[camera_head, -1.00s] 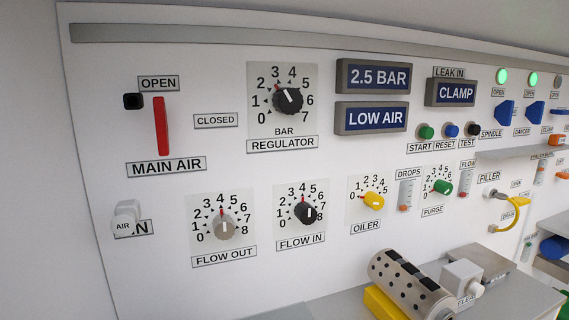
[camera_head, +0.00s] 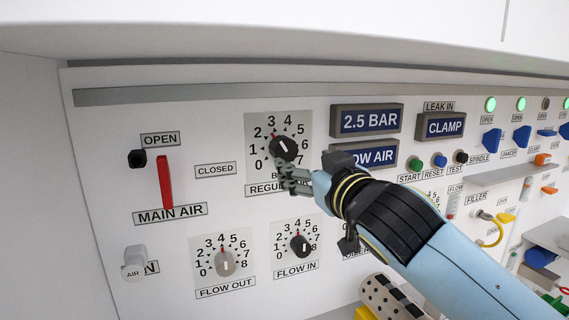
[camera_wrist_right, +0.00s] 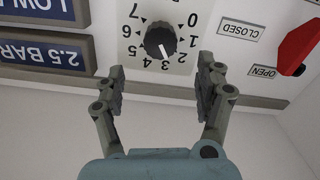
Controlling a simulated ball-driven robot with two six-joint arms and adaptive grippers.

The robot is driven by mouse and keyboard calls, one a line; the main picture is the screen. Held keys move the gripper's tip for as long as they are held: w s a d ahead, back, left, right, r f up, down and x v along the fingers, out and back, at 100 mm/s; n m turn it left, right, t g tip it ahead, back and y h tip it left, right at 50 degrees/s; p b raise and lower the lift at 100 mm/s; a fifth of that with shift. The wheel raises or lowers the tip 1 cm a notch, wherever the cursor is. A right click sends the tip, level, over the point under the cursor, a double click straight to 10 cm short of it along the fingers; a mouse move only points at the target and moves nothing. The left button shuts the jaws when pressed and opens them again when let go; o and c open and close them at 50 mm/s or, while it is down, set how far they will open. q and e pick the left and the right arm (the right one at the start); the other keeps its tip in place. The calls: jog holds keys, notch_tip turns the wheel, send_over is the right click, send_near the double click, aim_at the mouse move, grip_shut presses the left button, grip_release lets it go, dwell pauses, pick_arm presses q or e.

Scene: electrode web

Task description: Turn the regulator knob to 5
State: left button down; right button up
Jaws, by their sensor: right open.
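The regulator knob (camera_head: 284,149) is black with a white pointer line and sits on a dial numbered 0 to 7. A red mark shows near its upper left edge, between 2 and 3. The display above right of it (camera_head: 367,120) reads 2.5 BAR. The knob also shows in the right wrist view (camera_wrist_right: 160,42), where the dial appears upside down. My right gripper (camera_head: 287,172) is just below and in front of the knob. In the right wrist view its fingers (camera_wrist_right: 162,84) are apart, with the knob beyond the gap and nothing between them. My left gripper is not in view.
The LOW AIR display (camera_head: 378,157) is partly hidden behind my right gripper. The red main air lever (camera_head: 165,182) is left of the regulator. The flow out knob (camera_head: 224,263) and flow in knob (camera_head: 301,246) are below. The panel's left part has free room.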

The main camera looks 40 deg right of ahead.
aim_at(286, 149)
jog(key=p+x, duration=0.1)
jog(key=x, duration=0.2)
jog(key=p+x, duration=0.1)
jog(key=x, duration=0.2)
jog(key=p+x, duration=0.1)
jog(key=x, duration=0.2)
jog(key=shift+w+r, duration=0.3)
jog(key=shift+r, duration=0.05)
jog(key=shift+w+d+f, duration=0.1)
jog(key=shift+w, duration=0.5)
